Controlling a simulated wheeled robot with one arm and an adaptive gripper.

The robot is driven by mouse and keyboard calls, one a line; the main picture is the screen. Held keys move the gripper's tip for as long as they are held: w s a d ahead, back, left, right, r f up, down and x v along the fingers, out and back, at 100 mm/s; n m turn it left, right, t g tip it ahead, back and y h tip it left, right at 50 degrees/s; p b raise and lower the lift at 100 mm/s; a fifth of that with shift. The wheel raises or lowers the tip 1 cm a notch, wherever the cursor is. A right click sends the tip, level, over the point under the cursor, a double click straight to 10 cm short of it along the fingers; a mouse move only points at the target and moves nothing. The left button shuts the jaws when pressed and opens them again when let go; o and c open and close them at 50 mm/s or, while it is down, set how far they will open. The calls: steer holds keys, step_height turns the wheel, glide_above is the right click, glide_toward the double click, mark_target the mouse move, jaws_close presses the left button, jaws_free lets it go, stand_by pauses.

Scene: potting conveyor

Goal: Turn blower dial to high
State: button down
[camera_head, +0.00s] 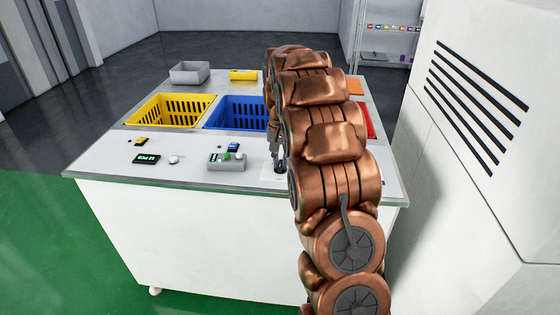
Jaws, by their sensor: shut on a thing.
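My gripper (277,166) points down at the front of the white worktable (210,215), partly behind my copper arm. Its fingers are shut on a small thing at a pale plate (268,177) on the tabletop. This fits the blower dial, but the dial is mostly hidden by the fingers, and its setting cannot be read. A grey control box (227,162) with a green button and a pale knob stands just left of my gripper, apart from it.
Yellow (170,99) and blue (236,100) baskets are sunk in the table; a red one (369,120) shows behind my arm. A small display (146,159) and white knob (174,160) lie front left. A tall white cabinet (475,150) stands close on the right.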

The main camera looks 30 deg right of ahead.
mark_target(280, 162)
steer(key=c, duration=1.2)
jaws_free()
steer(key=shift+o, duration=0.2)
step_height(280, 162, up, 12)
steer(key=shift+a, duration=0.1)
